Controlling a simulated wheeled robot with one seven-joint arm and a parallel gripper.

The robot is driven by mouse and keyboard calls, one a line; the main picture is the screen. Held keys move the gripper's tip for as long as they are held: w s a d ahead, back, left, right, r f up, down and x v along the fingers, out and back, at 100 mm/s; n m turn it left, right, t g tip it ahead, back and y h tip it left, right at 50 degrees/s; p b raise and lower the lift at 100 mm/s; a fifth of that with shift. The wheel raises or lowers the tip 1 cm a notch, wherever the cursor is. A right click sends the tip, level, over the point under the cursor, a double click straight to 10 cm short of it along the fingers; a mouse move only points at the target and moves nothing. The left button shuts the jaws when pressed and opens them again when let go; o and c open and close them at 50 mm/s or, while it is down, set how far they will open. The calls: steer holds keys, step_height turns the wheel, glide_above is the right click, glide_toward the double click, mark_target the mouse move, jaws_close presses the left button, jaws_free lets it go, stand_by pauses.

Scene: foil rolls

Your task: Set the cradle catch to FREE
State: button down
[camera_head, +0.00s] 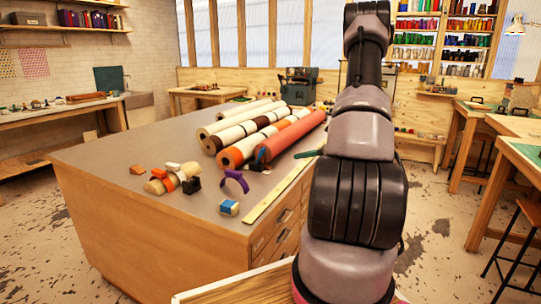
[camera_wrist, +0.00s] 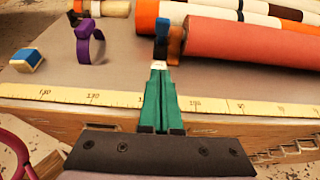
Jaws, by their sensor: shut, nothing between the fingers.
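A small catch with a blue top and dark lower part (camera_wrist: 161,28) stands at the near end of a red roll (camera_wrist: 228,50), beside a brown-orange piece. I take it to be the cradle catch; its setting cannot be read. It also shows small in the head view (camera_head: 261,156). My gripper (camera_wrist: 158,70) has green fingers, shut together and empty. In the wrist view the tips point at the catch, just below a small white patch at its foot. Whether they touch it I cannot tell. In the head view the green fingers (camera_head: 309,154) show partly beside my arm.
A purple ring (camera_wrist: 90,43) stands left of the catch, with a blue-and-white block (camera_wrist: 27,60) farther left. A yellow measuring strip (camera_wrist: 85,97) runs along the edge of the worktop (camera_head: 110,160). Several rolls (camera_head: 240,117) lie behind. Small coloured pieces (camera_head: 172,180) lie left.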

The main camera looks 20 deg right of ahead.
glide_toward(263, 155)
steer(key=f, duration=0.1)
steer(key=w+a+f, duration=0.1)
steer(key=f, duration=0.2)
steer(key=shift+w+a, duration=0.25)
steer(key=shift+a, duration=0.1)
steer(key=shift+w+a+r, duration=0.6)
steer(key=shift+w+r, duration=0.05)
steer(key=shift+w, duration=0.2)
steer(key=shift+w+a+r, duration=0.25)
steer(key=shift+w+a, duration=0.1)
steer(key=shift+w, duration=0.15)
